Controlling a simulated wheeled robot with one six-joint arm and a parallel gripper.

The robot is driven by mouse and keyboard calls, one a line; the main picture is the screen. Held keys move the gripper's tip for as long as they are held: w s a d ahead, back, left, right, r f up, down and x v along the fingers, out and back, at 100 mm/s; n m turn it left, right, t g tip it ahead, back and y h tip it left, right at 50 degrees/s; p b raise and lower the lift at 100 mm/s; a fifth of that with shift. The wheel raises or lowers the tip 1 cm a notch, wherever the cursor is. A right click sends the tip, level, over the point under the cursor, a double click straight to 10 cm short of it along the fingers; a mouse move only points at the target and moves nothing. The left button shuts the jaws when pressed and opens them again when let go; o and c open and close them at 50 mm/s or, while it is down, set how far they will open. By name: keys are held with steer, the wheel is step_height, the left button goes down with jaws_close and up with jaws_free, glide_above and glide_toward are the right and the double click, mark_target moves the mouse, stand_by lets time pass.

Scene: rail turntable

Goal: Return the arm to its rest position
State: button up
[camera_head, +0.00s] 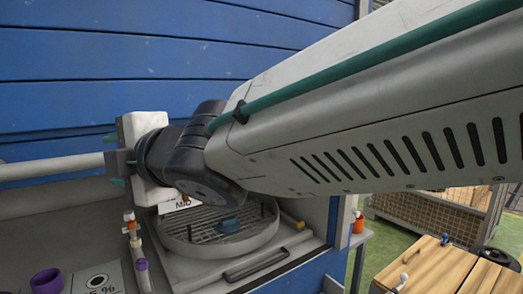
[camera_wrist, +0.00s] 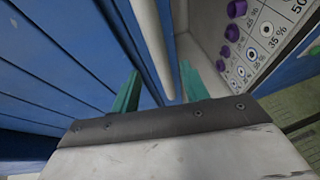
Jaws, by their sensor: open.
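My arm reaches in from the right in the head view and ends in my gripper (camera_head: 113,160), in front of the blue plank wall. Its two green fingers are spread apart, one above the other, pointing left. In the wrist view my gripper (camera_wrist: 160,80) shows both green fingers wide apart with nothing clasped. A pale pipe (camera_wrist: 150,45) appears between them in the picture; I cannot tell how far beyond the fingertips it lies. In the head view the pipe (camera_head: 50,167) runs level toward the gripper, its right end hidden or ending there.
A purple cup (camera_head: 47,281) stands at lower left, near a printed card (camera_head: 98,281). A wooden crate top (camera_head: 430,268) is at lower right. The blue wall (camera_head: 120,60) stands close behind.

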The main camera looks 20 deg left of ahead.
steer(key=w+d+f+m+t+h, duration=0.1)
steer(key=w+d+f+m+h, duration=0.35)
steer(key=d, duration=0.55)
steer(key=w+d+f+m+t+h, duration=0.15)
steer(key=d+f+m+h, duration=0.4)
steer(key=d, duration=0.55)
steer(key=w+d+f+m+h, duration=0.35)
steer(key=d+f+m, duration=0.25)
steer(key=d+m, duration=0.3)
steer(key=s+d+f+m+g, duration=0.1)
steer(key=s+d+m, duration=0.3)
steer(key=d, duration=0.6)
steer(key=s+d+f+m+g+h, duration=0.1)
steer(key=s+d+m, duration=0.3)
steer(key=d, duration=0.6)
steer(key=s+d+f+m+g+h, duration=0.1)
steer(key=s+d+f+m+g, duration=0.1)
steer(key=d, duration=0.9)
steer(key=shift+s+f+m+g, duration=0.4)
steer(key=shift+s+m, duration=0.95)
steer(key=shift+m, duration=0.45)
